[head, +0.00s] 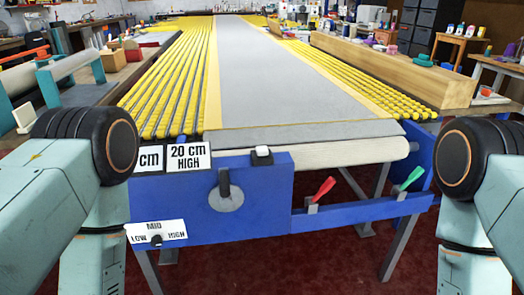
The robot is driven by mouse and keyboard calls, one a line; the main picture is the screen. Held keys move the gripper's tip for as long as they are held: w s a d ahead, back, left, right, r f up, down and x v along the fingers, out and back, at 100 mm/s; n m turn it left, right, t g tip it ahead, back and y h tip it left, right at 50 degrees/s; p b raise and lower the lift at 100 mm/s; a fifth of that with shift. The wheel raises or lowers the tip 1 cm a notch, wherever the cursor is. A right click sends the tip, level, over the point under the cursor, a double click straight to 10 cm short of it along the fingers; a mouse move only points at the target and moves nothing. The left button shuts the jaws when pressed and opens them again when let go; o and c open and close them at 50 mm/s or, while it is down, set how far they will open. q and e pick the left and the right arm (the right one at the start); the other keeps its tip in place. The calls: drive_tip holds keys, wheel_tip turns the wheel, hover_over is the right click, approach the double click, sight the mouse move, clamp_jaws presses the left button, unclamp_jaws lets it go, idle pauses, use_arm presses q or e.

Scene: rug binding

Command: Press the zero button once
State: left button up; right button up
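A small white push button (262,152) on a dark base sits on top of the blue control box (285,190) at the front of the machine. No zero mark can be read on it; it is the only push button I see. To its left stands a sign reading "20 cm HIGH" (188,157), beside a partly hidden "CM" sign. Below is a dark rotary knob on a grey disc (226,192). Teal links of my arms show at both sides, but neither gripper is in view. Nothing touches the button.
A small selector with a LOW, MID, HIGH plate (156,233) is at the lower left. A red lever (322,189) and a green lever (410,178) stand on the right rail. A grey rug strip (270,75) runs back over yellow rollers. The space before the box is clear.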

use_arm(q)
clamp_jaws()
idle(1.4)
